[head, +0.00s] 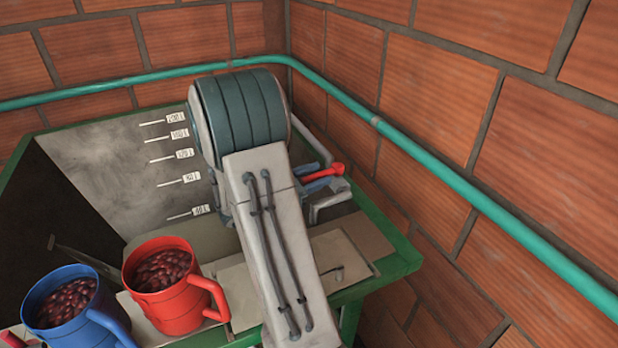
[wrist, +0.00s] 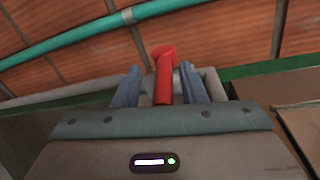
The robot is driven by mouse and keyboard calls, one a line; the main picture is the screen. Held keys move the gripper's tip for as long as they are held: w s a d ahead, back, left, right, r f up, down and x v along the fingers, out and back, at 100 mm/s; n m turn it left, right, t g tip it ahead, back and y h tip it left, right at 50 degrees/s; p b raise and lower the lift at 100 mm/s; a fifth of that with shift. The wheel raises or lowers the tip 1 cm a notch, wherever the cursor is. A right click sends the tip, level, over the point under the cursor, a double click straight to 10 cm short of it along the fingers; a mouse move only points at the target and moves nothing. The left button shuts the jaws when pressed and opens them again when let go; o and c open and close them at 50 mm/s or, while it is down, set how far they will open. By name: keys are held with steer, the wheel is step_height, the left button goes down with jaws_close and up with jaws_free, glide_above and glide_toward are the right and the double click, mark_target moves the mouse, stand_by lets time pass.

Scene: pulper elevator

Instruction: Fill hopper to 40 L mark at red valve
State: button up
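The hopper (head: 105,165) is a grey metal bin with a green rim. Its inner wall carries several level labels; the lowest, seemingly 40 L (head: 200,210), is fully visible. I see no cherries beside the marks; the hopper's bottom is hidden. The red valve handle (head: 326,172) sticks out beyond my arm, on a pale pipe. My gripper (head: 325,184) is at the handle. In the wrist view, the red handle (wrist: 163,78) stands between my gripper's two blue-grey fingers (wrist: 161,82), with a gap showing on each side.
A red mug (head: 165,285) and a blue mug (head: 72,300), both holding dark red cherries, stand at the front left. A teal pipe (head: 440,165) runs along the brick walls behind. A hatch plate (head: 340,258) lies beside my arm, near the green frame's corner.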

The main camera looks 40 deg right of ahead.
steer(key=w+a, duration=0.2)
steer(key=a, duration=1.1)
steer(key=shift+w+a, duration=0.3)
steer(key=shift+w, duration=0.05)
